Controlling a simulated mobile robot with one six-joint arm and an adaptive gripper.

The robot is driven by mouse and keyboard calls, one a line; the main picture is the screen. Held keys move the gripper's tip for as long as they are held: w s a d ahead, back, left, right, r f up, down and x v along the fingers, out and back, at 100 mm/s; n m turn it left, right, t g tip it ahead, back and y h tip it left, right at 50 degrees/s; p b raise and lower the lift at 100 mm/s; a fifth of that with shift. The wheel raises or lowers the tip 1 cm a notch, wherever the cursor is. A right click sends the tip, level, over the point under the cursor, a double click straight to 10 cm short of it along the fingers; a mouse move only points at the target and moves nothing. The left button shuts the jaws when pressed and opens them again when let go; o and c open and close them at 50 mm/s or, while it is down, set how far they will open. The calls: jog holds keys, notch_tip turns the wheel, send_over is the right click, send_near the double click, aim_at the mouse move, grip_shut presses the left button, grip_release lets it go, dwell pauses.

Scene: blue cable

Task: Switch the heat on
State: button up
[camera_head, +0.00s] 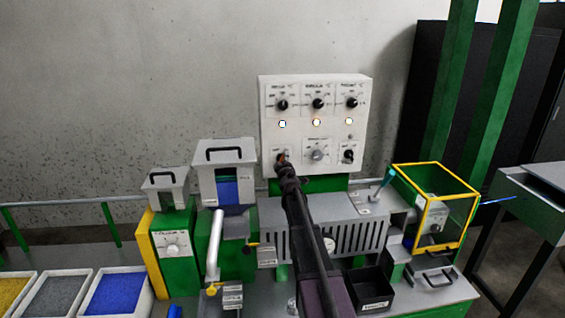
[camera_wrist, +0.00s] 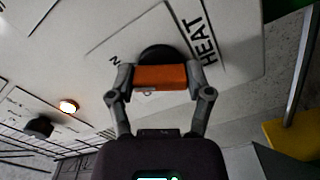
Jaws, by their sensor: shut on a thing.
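The white control panel (camera_head: 300,104) stands upright at the back of the machine. In the wrist view, the heat knob (camera_wrist: 158,53) has a round black base and an orange grip, beside a printed "HEAT" label (camera_wrist: 205,43). My gripper (camera_wrist: 160,77) is shut on the orange grip, one finger at each end. In the head view my gripper (camera_head: 282,162) is at the panel's lower left, and my arm hides part of that knob. A letter "N" shows left of the knob; the rest of the scale is hidden.
Three lit lamps (camera_head: 316,122) sit mid-panel under a row of black knobs (camera_head: 318,104). A grey knob (camera_head: 317,155) and a black knob (camera_head: 348,156) are right of my gripper. A lidded hopper (camera_head: 224,152) stands left, a yellow-framed guard (camera_head: 433,205) right.

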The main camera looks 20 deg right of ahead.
jog(key=shift+w+m, duration=0.15)
jog(key=shift+m, duration=0.15)
jog(key=o, duration=1.1)
jog(key=shift+o, duration=0.2)
jog(key=v, duration=1.2)
